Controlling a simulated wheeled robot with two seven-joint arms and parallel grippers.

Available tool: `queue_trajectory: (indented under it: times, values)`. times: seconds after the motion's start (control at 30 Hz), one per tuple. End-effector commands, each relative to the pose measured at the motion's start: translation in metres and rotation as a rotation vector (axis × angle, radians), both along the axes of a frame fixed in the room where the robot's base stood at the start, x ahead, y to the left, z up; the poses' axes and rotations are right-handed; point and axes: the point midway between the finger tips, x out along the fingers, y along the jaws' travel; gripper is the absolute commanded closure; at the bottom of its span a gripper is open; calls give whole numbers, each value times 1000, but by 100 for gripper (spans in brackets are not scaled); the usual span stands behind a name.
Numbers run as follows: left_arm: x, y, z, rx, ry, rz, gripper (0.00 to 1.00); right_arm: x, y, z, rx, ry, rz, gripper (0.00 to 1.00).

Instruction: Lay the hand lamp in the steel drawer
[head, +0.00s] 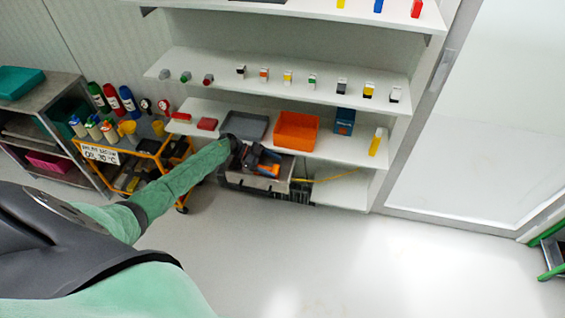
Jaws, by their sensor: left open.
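The steel drawer (238,180) sits under the lower shelf, pulled out, its grey front and rim showing. My left arm reaches in from the left, and my left gripper (262,162) is over the drawer with its jaws open. A small orange and dark object (268,171), perhaps the hand lamp, shows in the drawer just below the gripper. The gripper partly covers it, so I cannot tell whether they touch. My right gripper is out of view.
An orange bin (297,131), a grey tray (245,124) and a blue box (344,121) stand on the shelf above the drawer. A yellow cart (150,149) with bottles stands at the left. The floor (330,255) in front is clear.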

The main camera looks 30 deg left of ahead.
Motion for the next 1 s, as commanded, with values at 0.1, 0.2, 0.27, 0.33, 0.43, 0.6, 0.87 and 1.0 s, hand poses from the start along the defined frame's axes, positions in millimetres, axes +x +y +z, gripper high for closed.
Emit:
queue_trajectory:
  times: [0.1, 0.2, 0.27, 0.33, 0.43, 0.6, 0.87, 1.0]
  values:
    - [-1, 1, 10, 1, -1, -2, 25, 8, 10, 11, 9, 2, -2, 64]
    - [0, 2, 23, 3, -2, -2, 25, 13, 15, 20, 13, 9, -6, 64]
    - [0, 1, 32, 2, -1, -2, 25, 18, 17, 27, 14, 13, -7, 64]
    - [-1, -12, 40, 0, -2, -4, 25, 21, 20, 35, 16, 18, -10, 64]
    - [-1, -30, 50, -1, -2, -3, 25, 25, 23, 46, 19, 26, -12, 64]
    - [-2, -59, 68, 1, -3, -3, 25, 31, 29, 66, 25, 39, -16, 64]
    - [-4, -98, 92, 1, -2, -2, 25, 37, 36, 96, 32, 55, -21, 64]
    - [-4, -110, 100, 0, -1, -1, 25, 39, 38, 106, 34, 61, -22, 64]
